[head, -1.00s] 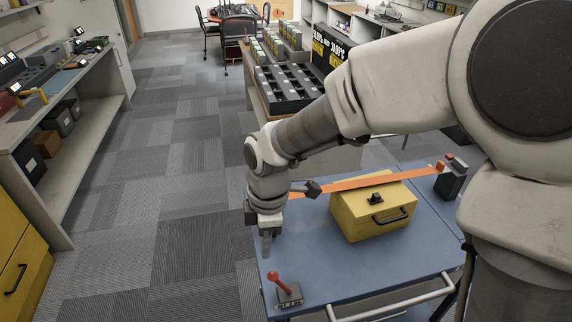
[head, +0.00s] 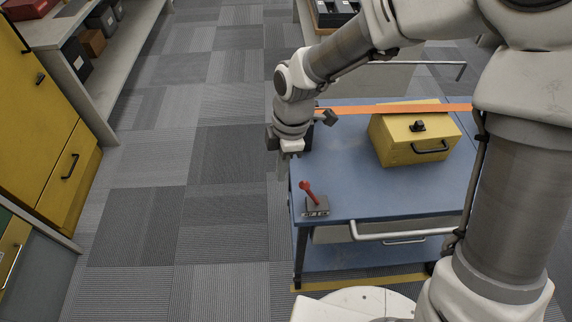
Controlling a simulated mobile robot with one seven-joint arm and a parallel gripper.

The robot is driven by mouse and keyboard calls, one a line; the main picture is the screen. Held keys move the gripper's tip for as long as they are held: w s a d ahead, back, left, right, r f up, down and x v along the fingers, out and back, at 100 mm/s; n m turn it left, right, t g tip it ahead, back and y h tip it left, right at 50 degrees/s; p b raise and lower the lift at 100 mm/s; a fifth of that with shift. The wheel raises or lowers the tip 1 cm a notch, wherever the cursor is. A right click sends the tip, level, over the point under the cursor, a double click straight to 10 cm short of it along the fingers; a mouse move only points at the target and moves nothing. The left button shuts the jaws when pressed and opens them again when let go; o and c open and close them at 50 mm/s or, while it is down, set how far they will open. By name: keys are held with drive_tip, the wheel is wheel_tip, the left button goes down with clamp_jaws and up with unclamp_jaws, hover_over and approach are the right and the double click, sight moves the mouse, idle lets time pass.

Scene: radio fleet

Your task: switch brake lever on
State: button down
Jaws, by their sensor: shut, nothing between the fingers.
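The brake lever (head: 309,192) is a red handle with a round knob on a small grey base (head: 316,207). It sits at the near left corner of the blue cart top (head: 370,200), and its handle leans up and to the left. My gripper (head: 284,168) points down near the cart's left edge, beyond the lever and a little left of it in the head view. It is shut and empty, apart from the lever. The fingertips are small and faint against the floor.
A metal push rail (head: 405,233) runs along the cart's near side. Yellow cabinets (head: 45,150) stand at the far left. The carpet (head: 190,200) between is clear.

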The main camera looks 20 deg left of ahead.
sight(310, 194)
wheel_tip(310, 194, down, 6)
drive_tip(key=w+d, duration=0.1)
drive_tip(key=d, duration=0.1)
drive_tip(key=shift+w+d, duration=0.15)
drive_tip(key=shift+d, duration=0.2)
drive_tip(key=shift+w+d+r+p, duration=0.1)
drive_tip(key=shift+r+p, duration=0.05)
drive_tip(key=shift+p, duration=0.2)
drive_tip(key=shift+d+r, duration=0.1)
drive_tip(key=shift+d, duration=0.1)
